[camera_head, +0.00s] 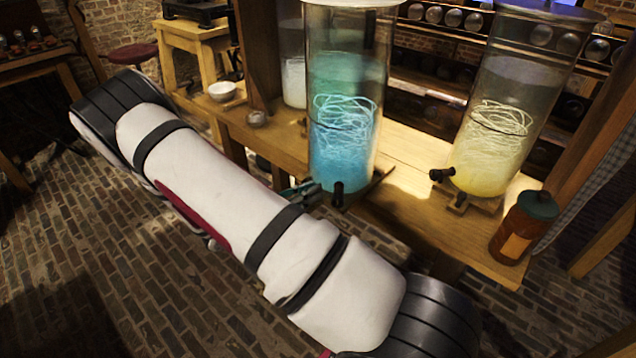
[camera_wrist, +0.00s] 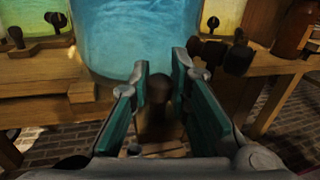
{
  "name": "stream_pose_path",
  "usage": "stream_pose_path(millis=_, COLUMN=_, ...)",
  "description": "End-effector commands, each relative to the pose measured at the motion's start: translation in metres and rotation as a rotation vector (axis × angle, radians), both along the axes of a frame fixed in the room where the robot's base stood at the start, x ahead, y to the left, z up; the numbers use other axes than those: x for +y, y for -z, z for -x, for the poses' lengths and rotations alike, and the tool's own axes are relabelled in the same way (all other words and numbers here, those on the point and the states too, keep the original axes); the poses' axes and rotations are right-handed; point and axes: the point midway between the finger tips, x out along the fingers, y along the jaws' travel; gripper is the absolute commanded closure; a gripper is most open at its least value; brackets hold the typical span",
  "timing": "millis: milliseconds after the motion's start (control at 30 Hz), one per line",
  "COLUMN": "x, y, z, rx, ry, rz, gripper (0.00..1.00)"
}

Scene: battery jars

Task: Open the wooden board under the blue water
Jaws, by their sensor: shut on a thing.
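The tall glass jar of blue water (camera_head: 340,140) stands on the wooden table, with a glowing tangle inside. It fills the upper middle of the wrist view (camera_wrist: 135,35). A wooden board (camera_head: 380,178) shows under the jar, partly hidden by the jar and my arm. A black tap (camera_head: 338,193) is at the jar's front base. My gripper (camera_wrist: 160,72) has teal pads on both sides of a dark knob-like piece (camera_wrist: 157,92) in front of the jar. It is shut on this piece; whether the piece belongs to the tap or the board is unclear.
A yellow-liquid jar (camera_head: 490,140) with a black tap stands to the right. A brown bottle (camera_head: 523,228) with a green lid stands near the table's right end. A white bowl (camera_head: 221,91) is at the left. Open brick floor (camera_head: 100,250) lies in front.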

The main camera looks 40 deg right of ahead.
Motion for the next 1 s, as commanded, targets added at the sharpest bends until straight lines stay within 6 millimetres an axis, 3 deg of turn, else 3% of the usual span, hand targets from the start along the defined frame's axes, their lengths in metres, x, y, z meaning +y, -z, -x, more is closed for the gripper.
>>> stream_pose_path(millis=467, x=0.006, y=0.002, z=-0.001, rx=0.001, ry=-0.004, rz=-0.005, gripper=1.00)
stream_pose_path(millis=500, x=0.006, y=0.002, z=-0.001, rx=0.001, ry=-0.004, rz=-0.005, gripper=0.75)
stream_pose_path(millis=567, x=0.006, y=0.002, z=-0.001, rx=0.001, ry=-0.003, rz=-0.004, gripper=0.62)
stream_pose_path(millis=867, x=0.006, y=0.001, z=0.000, rx=0.000, ry=-0.001, rz=-0.002, gripper=0.61)
stream_pose_path(millis=1000, x=0.014, y=0.001, z=-0.002, rx=0.000, ry=-0.004, rz=-0.002, gripper=0.61)
